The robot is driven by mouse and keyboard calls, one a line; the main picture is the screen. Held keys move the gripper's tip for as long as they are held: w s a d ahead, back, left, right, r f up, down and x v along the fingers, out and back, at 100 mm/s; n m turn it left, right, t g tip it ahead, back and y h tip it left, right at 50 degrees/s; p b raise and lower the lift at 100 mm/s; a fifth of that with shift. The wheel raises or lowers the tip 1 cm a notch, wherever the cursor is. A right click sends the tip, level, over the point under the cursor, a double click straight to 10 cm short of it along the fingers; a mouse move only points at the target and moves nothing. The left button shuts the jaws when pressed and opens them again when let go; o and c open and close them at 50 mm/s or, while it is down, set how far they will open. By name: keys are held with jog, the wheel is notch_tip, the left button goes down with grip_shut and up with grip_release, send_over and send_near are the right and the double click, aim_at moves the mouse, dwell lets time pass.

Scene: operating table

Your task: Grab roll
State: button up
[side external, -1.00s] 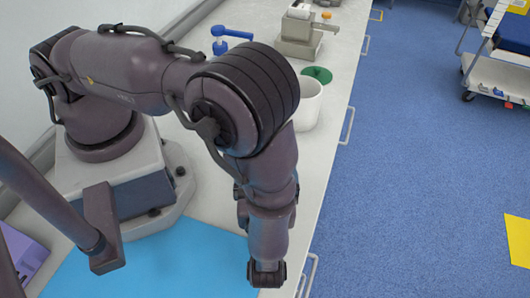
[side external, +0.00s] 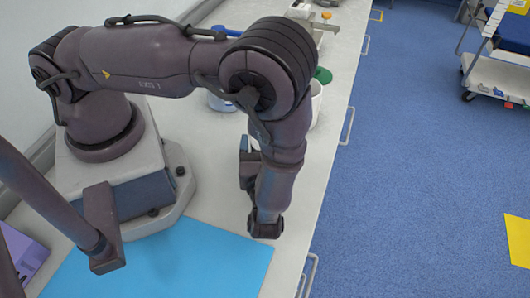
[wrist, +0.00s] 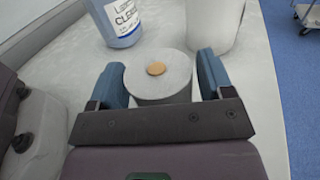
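The roll (wrist: 177,72) is a pale grey-white cylinder standing upright, with a tan round core on its top. In the wrist view it stands between the two blue fingers of my gripper (wrist: 160,69). The fingers are spread wide, one on each side of it. A narrow gap shows on the right; whether the left finger touches it I cannot tell. In the side view my gripper (side external: 247,168) is partly hidden by my arm, and I cannot make out the roll clearly there.
A white container (wrist: 213,22) stands behind right. A blue mat (side external: 170,262) lies on the bench in front. The bench's right edge (side external: 325,185) is close.

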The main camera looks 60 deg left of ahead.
jog(key=c, duration=0.6)
jog(key=shift+c, duration=0.2)
